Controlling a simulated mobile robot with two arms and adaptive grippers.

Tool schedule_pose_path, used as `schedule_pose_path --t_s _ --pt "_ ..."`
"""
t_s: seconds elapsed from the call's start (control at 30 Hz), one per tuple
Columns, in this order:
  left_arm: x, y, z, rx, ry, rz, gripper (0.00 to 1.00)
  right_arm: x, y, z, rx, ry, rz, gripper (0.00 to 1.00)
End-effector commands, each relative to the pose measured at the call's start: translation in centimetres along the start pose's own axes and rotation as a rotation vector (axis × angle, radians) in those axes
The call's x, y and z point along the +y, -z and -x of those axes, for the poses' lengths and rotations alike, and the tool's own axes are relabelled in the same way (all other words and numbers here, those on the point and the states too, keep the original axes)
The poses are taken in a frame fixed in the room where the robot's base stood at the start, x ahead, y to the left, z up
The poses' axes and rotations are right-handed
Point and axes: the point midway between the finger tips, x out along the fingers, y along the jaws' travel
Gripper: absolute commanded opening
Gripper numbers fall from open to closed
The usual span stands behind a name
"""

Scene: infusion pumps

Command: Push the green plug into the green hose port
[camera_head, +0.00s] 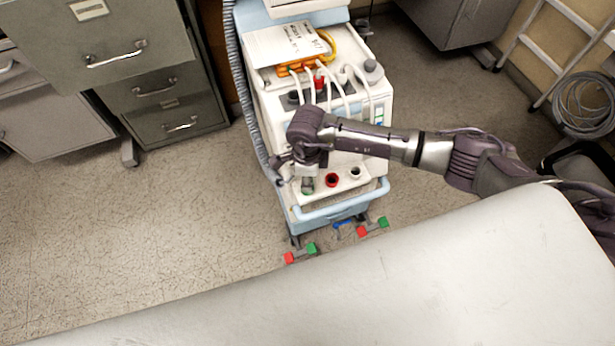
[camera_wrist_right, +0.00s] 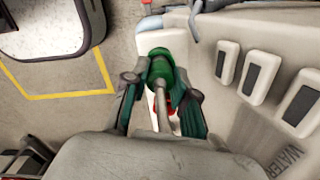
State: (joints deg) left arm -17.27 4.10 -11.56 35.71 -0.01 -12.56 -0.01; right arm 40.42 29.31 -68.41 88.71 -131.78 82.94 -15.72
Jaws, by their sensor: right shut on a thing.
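The machine's front ledge has a green hose port (camera_head: 308,190) at its left end, partly hidden by my right gripper (camera_head: 305,172) and what it holds. In the right wrist view my right gripper (camera_wrist_right: 162,92) is shut on the green plug (camera_wrist_right: 160,72), with a grey hose (camera_wrist_right: 163,108) running back between the fingers. A green round part (camera_wrist_right: 154,44) lies just beyond the plug, in line with it. I cannot tell how deep the plug sits or whether it touches the port. My left gripper is out of view.
Beside the green port are a red port (camera_head: 332,180) and a white-rimmed port (camera_head: 355,172). A blue front handle (camera_head: 345,203) runs below them. A pale padded surface (camera_head: 400,280) fills the foreground. Filing cabinets (camera_head: 150,90) stand left; floor between is clear.

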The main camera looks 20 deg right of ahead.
Motion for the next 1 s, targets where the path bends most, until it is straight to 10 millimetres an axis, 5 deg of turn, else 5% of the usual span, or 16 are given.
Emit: schedule_pose_path --t_s 0.2,0.23,0.4,0.77,1.0 --pt "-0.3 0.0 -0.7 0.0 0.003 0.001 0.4 0.0 0.0 -0.7 0.0 0.001 0.0 0.0" --pt "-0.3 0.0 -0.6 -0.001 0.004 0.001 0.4 0.0 0.0 -0.6 -0.001 0.001 0.0 0.29" --pt "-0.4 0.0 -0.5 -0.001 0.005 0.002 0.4 0.0 0.0 -0.5 -0.001 0.0 0.0 0.56" --pt "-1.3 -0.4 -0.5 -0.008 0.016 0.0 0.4 0.0 0.0 -0.2 0.0 0.001 0.001 0.56" --pt "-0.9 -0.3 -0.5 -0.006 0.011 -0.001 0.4 -0.1 0.0 2.9 -0.002 0.004 0.001 0.56"
